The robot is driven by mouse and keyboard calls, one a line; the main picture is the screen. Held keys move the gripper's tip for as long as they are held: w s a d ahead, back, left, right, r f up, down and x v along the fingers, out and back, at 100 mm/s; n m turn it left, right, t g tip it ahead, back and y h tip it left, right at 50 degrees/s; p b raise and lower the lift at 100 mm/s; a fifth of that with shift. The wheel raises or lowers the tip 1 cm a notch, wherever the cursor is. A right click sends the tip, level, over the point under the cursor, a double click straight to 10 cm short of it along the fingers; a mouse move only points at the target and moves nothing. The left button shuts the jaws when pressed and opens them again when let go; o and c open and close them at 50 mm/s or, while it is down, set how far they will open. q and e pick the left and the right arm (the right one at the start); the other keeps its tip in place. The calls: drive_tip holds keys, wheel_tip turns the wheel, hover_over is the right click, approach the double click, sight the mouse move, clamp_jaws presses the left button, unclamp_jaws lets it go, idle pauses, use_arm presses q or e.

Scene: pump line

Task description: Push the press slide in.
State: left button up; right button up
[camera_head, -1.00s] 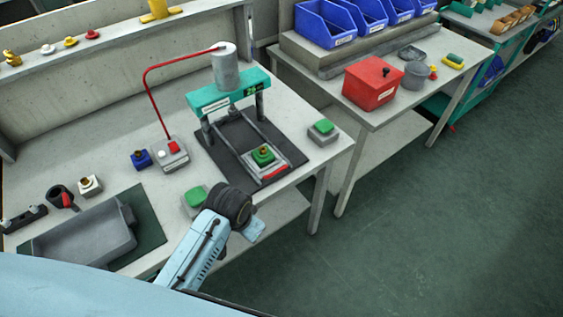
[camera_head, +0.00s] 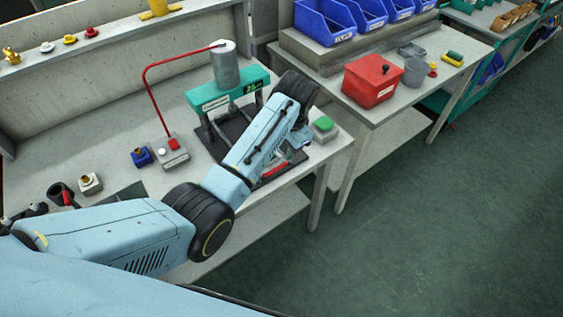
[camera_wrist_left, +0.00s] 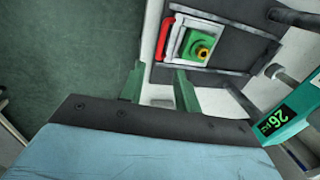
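The press (camera_head: 228,92) has a teal crossbeam and a grey cylinder and stands on the bench. Its slide (camera_wrist_left: 207,43) is a light square tray with a red front bar (camera_wrist_left: 170,38). It sits between two rails on a dark plate, out in front of the press frame. A green block with a brass-coloured part (camera_wrist_left: 201,50) rests in the slide. In the head view my left arm covers most of the slide, and only the red bar shows. My left gripper (camera_wrist_left: 160,88) has its two green fingers apart and empty, just off the red-bar side of the slide. My right gripper is out of view.
A green button box (camera_head: 324,127) stands right of the press. A second table with a red box (camera_head: 372,82) lies to the right, beyond a gap.

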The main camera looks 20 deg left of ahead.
sight(281, 167)
use_arm(q)
drive_tip(key=f, duration=0.3)
drive_tip(key=a+f+b, duration=0.1)
drive_tip(key=f, duration=0.1)
drive_tip(key=w+f, duration=0.1)
drive_tip(key=f, duration=0.2)
drive_tip(key=shift+a+f+b, duration=0.15)
drive_tip(key=shift+f+b, duration=0.15)
drive_tip(key=shift+f, duration=0.05)
clamp_jaws()
drive_tip(key=shift+a, duration=0.1)
